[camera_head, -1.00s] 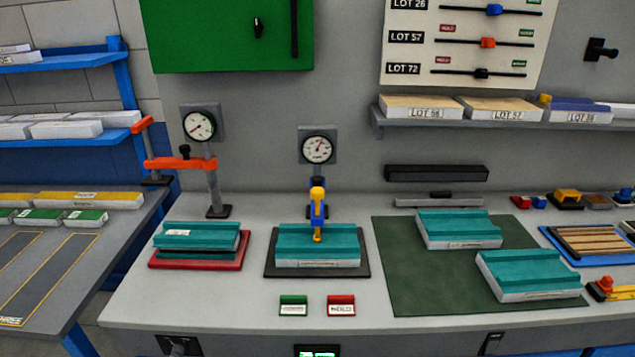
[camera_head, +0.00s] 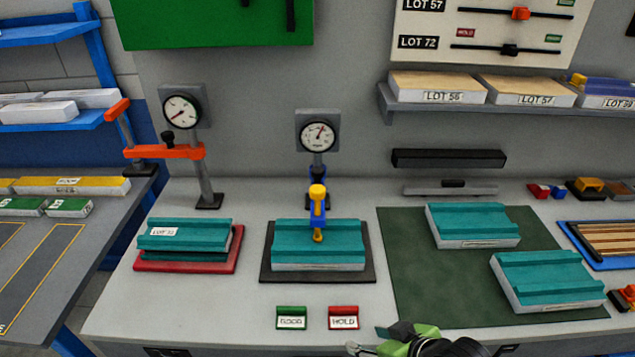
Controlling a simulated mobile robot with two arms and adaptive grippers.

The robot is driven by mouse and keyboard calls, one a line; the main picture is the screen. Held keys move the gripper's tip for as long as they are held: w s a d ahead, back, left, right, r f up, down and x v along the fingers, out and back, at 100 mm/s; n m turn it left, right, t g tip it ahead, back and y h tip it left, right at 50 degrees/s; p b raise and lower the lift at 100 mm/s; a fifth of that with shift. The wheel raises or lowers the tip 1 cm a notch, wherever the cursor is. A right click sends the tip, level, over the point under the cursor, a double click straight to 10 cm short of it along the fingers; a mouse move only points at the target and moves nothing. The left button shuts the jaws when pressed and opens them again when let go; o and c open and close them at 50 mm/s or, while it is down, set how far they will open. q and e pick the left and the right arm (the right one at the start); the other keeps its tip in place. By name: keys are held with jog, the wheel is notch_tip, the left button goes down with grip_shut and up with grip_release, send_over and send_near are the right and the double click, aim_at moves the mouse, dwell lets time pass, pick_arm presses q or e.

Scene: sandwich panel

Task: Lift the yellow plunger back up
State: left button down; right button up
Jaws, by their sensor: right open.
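The yellow plunger (camera_head: 317,192) is on a blue stand in the middle of the bench, below a round gauge (camera_head: 317,136). Its lower yellow tip (camera_head: 318,236) appears to touch the top of a teal panel (camera_head: 290,240) on a black base plate (camera_head: 370,270). My right gripper (camera_head: 372,340) shows at the bottom edge, right of the red HOLD tag. It is open, low in the picture and well apart from the plunger. Part of it is cut off by the frame. My left gripper is not in view.
A green GOOD tag (camera_head: 291,318) and a red HOLD tag (camera_head: 343,317) stand at the front of the bench. An orange-armed stand (camera_head: 165,151) is at left, near a red plate (camera_head: 233,262) with stacked teal panels. Teal panels lie on a green mat (camera_head: 420,300) at right.

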jog(key=w+a+r+n+t+y, duration=0.1)
jog(key=w+a+r+n+y, duration=0.25)
jog(key=w+r, duration=0.65)
jog(key=t+y, duration=0.2)
send_near(319, 190)
jog(key=p+x, duration=0.3)
jog(key=x, duration=0.6)
jog(key=shift+w+a+p, duration=0.15)
jog(key=shift+w+p, duration=0.1)
jog(key=shift+p, duration=0.05)
jog(key=shift+w+a+f, duration=0.3)
jog(key=shift+w+a, duration=0.1)
